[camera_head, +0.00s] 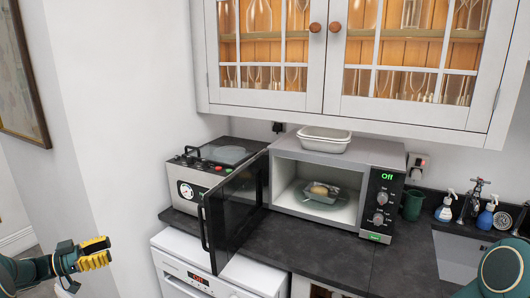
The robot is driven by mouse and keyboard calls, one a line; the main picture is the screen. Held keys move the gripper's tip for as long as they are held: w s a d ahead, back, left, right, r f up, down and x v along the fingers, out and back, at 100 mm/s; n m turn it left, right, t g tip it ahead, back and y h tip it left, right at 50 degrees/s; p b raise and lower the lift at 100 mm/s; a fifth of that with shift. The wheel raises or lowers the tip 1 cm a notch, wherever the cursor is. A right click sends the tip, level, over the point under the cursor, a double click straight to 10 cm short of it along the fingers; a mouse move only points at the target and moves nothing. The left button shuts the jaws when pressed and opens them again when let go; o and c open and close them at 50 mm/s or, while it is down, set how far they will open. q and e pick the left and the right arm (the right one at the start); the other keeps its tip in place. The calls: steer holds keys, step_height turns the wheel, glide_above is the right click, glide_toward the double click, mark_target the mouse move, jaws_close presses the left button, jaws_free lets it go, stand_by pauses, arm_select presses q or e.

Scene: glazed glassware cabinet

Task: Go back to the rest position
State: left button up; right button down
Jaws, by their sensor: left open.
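My left gripper (95,253), with yellow pads, comes in from the lower left on a dark green arm. It is open, with nothing seen in it, and is apart from the counter and the appliances. A dark green part of my own body shows at the lower right edge; my right gripper is not in view. The microwave (285,193) stands on the counter with its door (234,212) swung open to the left. Inside it is a small dish (325,197) with a yellowish food item (319,190). Its panel reads "Off".
A glazed cabinet (345,103) with glassware hangs above, both doors shut. A white container (324,139) sits on the microwave. A steel appliance with a gauge (185,190) stands left of it. A dishwasher (177,265) is below. Soap bottles (486,216) and a sink (455,248) are right.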

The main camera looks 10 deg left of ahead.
arm_select(q)
steer(key=w+d+f+n+t+y, duration=0.2)
steer(key=w+d+f+n+y, duration=0.35)
steer(key=d+f, duration=0.25)
steer(key=w+d+f+n+t+y, duration=0.2)
steer(key=w+d+f+n+y, duration=0.2)
steer(key=d+f+n, duration=0.3)
steer(key=s+d+f+n+g+y, duration=0.1)
steer(key=s+d+f+g, duration=0.8)
steer(key=s+d+f, duration=0.85)
steer(key=s+d+r+g, duration=0.1)
steer(key=s+d+g, duration=0.35)
steer(key=s, duration=0.35)
steer(key=s+d+g, duration=0.3)
steer(key=s+d, duration=0.2)
steer(key=s, duration=0.3)
steer(key=w+d+r+m+t+b, duration=0.2)
steer(key=w+r, duration=0.1)
steer(key=w, duration=0.3)
steer(key=shift+w+d+h, duration=0.15)
steer(key=shift+d+h, duration=0.05)
steer(key=shift+h, duration=0.15)
steer(key=shift+w+t, duration=0.1)
steer(key=shift+t, duration=0.15)
